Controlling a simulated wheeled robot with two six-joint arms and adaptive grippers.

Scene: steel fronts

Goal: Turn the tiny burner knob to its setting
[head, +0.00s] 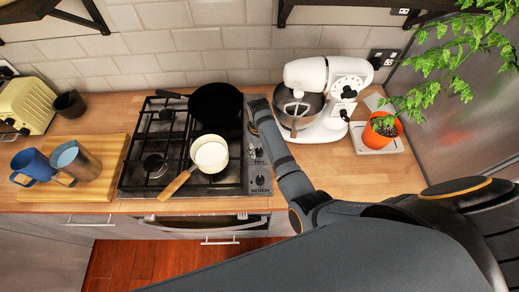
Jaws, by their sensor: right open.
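The black gas hob (150,180) is set in the wooden counter, with a steel control strip along its right side. Two dark burner knobs show on the strip: a front one (260,181) and one behind it (259,153). I cannot tell which knob is for the tiny burner. My right arm reaches in from the lower right, and my right gripper (257,106) is over the rear part of the strip. The gripper is open, but its fingertips are small and any knob beneath it is hidden. My left gripper is out of view.
A black pan (215,103) and a cream saucepan (210,155) with a wooden handle stand on the hob, left of my right gripper. A white stand mixer (325,95) stands close to its right. A potted plant (383,130) is further right. Mugs on a board are left.

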